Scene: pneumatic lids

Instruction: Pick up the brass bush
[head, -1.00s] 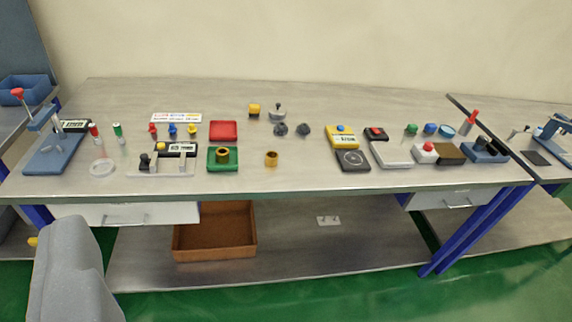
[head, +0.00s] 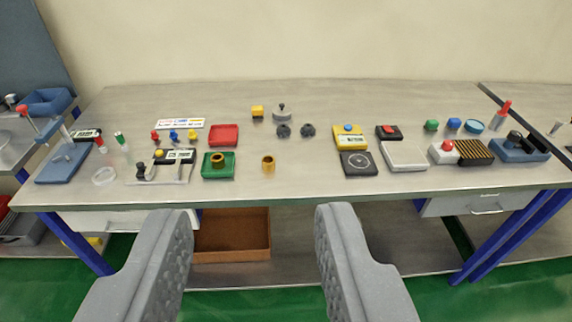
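The brass bush (head: 268,162) is a small golden cylinder standing upright near the front edge of the grey workbench (head: 310,188), left of centre. A similar brass-coloured ring (head: 217,159) sits in a green square holder (head: 213,173) to its left. My gripper (head: 258,212) is open and empty, its two grey ribbed fingers far apart at the bottom of the view. In the picture the fingers appear below the bush, on either side of it, and apart from it.
A red tray (head: 223,135) lies behind the green holder. A yellow device (head: 349,136) and a dark square plate (head: 359,164) are to the right. A brown bin (head: 232,248) stands on the lower shelf. The bench is bare right around the bush.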

